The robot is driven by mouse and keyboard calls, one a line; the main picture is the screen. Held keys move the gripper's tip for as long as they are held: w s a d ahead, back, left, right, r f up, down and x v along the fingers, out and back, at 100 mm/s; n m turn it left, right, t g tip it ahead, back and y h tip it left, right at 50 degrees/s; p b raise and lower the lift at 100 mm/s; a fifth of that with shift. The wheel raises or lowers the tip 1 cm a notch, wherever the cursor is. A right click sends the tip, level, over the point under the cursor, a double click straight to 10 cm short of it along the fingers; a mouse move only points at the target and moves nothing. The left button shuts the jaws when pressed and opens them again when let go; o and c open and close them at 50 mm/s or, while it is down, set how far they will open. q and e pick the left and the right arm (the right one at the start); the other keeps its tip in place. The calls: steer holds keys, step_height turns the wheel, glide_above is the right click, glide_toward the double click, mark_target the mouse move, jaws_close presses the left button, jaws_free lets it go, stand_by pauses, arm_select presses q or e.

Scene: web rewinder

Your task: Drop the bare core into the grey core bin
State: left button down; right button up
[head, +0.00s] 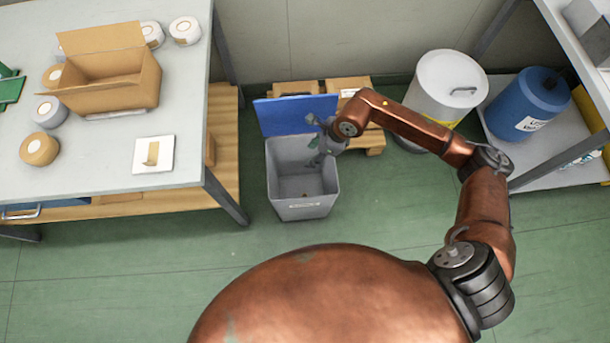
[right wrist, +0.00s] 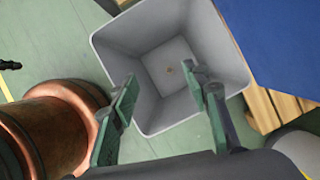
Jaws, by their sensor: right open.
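The grey core bin (head: 303,208) stands on the floor right of the table with its blue lid (head: 295,113) open. My right gripper (head: 316,160) is over the bin's mouth, pointing down into it. In the right wrist view its two green fingers (right wrist: 160,80) are spread apart with nothing between them, and the grey bin (right wrist: 150,120) lies below. No core is clearly visible elsewhere. My left gripper is out of view.
A table (head: 100,195) at left carries an open cardboard box (head: 110,85) and several tape rolls. Behind the bin is a wooden pallet (head: 375,140). A white drum (head: 440,95) and a shelf with a blue container (head: 525,105) stand at right. Floor in front is clear.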

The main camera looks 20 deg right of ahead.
steer(key=shift+v, duration=2.25)
